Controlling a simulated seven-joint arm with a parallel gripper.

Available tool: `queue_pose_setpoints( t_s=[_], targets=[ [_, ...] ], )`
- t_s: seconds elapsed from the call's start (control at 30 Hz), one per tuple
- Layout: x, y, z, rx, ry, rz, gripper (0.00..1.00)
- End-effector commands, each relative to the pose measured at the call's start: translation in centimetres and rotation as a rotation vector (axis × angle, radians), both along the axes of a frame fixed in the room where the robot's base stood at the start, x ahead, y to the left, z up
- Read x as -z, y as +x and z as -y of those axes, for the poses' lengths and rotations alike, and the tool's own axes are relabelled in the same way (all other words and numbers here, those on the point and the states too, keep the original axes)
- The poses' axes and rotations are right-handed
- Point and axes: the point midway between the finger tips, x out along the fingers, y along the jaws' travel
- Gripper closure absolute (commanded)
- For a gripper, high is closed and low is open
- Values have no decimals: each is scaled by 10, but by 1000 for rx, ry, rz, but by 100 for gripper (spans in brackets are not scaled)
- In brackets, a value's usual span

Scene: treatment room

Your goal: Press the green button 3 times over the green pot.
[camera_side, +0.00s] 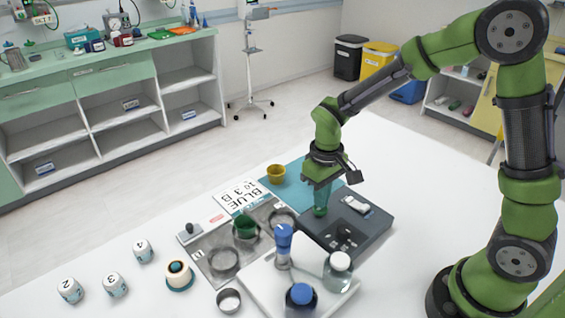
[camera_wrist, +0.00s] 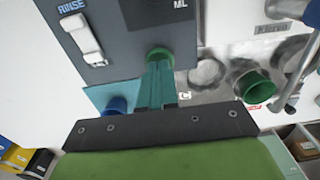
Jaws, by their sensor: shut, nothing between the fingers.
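The green pot (camera_side: 245,227) stands in the grey tray; it also shows in the wrist view (camera_wrist: 250,82), right of my fingers. A round green piece (camera_wrist: 159,53), which looks like the green button, sits at the edge of a dark grey box (camera_side: 362,235). My gripper (camera_side: 320,205) is shut and empty, pointing down, with its teal fingertips at this green piece. The fingers partly cover it. I cannot tell whether they touch or press it.
A blue-topped pump (camera_side: 283,236) and a clear jar (camera_side: 338,272) stand in front of the dark box. A yellow cup (camera_side: 276,173) is on the teal mat (camera_side: 297,187). Several small white pots and a round cream piece (camera_side: 179,274) stand front left.

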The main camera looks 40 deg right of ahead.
Motion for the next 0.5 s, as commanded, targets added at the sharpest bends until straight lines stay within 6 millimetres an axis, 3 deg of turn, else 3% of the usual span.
queue_pose_setpoints(
  t_s=[0.5],
  targets=[
    [19, 0, 0, 0, -1, -2, 100]
  ],
)
